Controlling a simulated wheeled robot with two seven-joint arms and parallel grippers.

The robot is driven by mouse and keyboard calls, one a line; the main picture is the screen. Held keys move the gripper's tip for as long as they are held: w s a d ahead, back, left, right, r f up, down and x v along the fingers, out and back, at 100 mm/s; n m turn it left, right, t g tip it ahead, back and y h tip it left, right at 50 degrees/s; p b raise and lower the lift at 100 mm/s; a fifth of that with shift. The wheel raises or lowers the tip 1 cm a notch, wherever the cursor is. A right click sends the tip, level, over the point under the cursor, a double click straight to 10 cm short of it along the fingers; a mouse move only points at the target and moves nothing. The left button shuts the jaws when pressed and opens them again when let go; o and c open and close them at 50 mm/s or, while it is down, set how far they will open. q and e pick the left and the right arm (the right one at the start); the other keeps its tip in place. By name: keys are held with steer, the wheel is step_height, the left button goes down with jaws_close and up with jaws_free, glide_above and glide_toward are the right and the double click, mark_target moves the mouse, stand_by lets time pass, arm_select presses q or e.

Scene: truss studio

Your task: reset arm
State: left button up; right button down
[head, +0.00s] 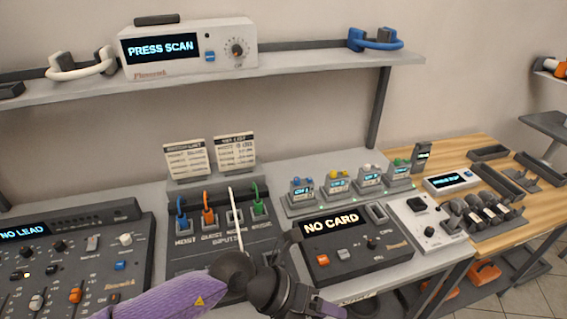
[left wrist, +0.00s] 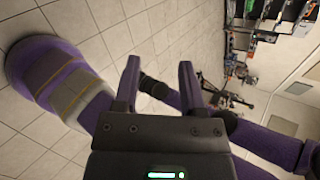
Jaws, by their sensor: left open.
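My left gripper (head: 285,272) is at the bottom middle of the head view, on the purple arm that comes in from the lower left. It is in front of the counter's devices and partly blurs into its own dark wrist. In the left wrist view its two fingers (left wrist: 159,66) stand apart with nothing between them, and tiled floor shows beyond. A purple arm link of mine crosses behind them. My right gripper cannot be made out in either view.
A NO CARD box (head: 349,243), a NO LEAD mixer (head: 75,262) and a cable panel (head: 214,262) with coloured plugs stand on the counter. A shelf (head: 300,63) above holds a PRESS SCAN unit (head: 188,50). A wooden table (head: 475,150) with trays is at right.

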arm_select(q)
steer(key=d+r+n+t+h, duration=0.45)
steer(key=r+n+h, duration=0.2)
steer(key=r, duration=0.35)
steer(key=w+a+r+n+t+y, duration=0.2)
steer(key=w+a+r+n+t, duration=0.35)
steer(key=n+t, duration=0.55)
steer(key=s+a+f+n+g+y, duration=0.1)
steer(key=a+f+n+y, duration=0.5)
steer(key=a+n+y, duration=0.25)
steer(key=s+a+f+n+y, duration=0.1)
steer(key=a+f+n+y, duration=0.55)
steer(key=a+n, duration=0.2)
steer(key=s+a+f+n+g, duration=0.2)
steer(key=s+f+g, duration=0.25)
steer(key=s, duration=0.35)
steer(key=s+a+f+n+g, duration=0.1)
steer(key=s+f+n+g, duration=0.25)
steer(key=s+g, duration=0.4)
step_height(320, 180, down, 20)
steer(key=s+f+m+b, duration=0.1)
steer(key=s+b, duration=0.1)
steer(key=b, duration=0.2)
steer(key=s+a+f+g+b, duration=0.1)
steer(key=s+a+f+b, duration=0.2)
steer(key=s+f, duration=1.1)
steer(key=shift+s+a+f+m, duration=0.15)
steer(key=shift+s+f+m, duration=0.1)
steer(key=shift+f+m, duration=0.25)
